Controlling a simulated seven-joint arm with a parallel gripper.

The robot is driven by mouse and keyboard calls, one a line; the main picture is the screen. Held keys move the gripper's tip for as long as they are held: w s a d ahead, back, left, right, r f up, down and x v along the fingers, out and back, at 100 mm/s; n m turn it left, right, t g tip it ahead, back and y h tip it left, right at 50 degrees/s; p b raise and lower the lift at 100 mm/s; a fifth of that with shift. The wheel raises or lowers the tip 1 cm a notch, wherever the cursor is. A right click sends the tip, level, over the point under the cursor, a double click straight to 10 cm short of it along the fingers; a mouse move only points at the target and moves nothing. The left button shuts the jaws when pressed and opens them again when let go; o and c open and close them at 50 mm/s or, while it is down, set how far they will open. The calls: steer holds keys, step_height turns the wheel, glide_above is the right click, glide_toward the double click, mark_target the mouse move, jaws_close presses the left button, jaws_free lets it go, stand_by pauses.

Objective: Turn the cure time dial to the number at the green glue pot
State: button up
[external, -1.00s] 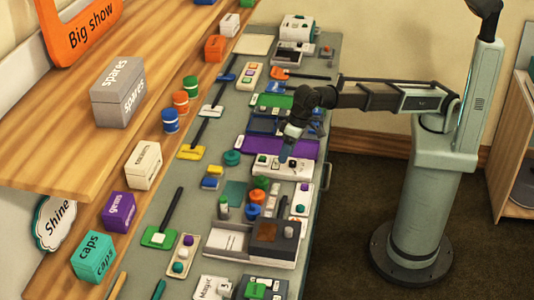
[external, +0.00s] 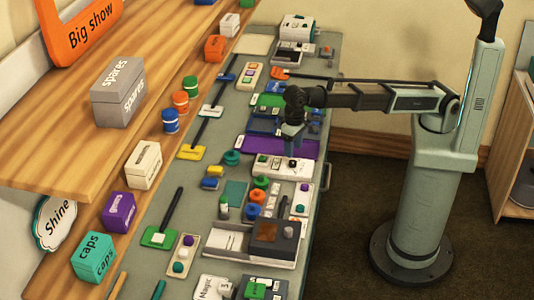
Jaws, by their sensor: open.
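My gripper (external: 291,154) is open and points down above a long white panel (external: 270,168) in the middle of the bench. The panel carries a few small dark and coloured parts; which one is the cure time dial, and its numbers, are too small to tell. No gap or contact between fingertips and panel can be made out. A green-topped pot (external: 260,182), likely the green glue pot, stands just in front of the panel. Beside it are an orange pot (external: 257,196) and a blue pot (external: 253,210). Any number at the green pot is not readable.
A purple mat (external: 255,145) lies behind the white panel. Another narrow white panel (external: 300,202) stands at the right bench edge. Handled tools and labelled boxes line the left; the bench is crowded.

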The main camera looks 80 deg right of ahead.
mark_target(293, 162)
steer(key=shift+f, duration=3)
steer(key=c, duration=1.1)
steer(key=shift+o, duration=0.2)
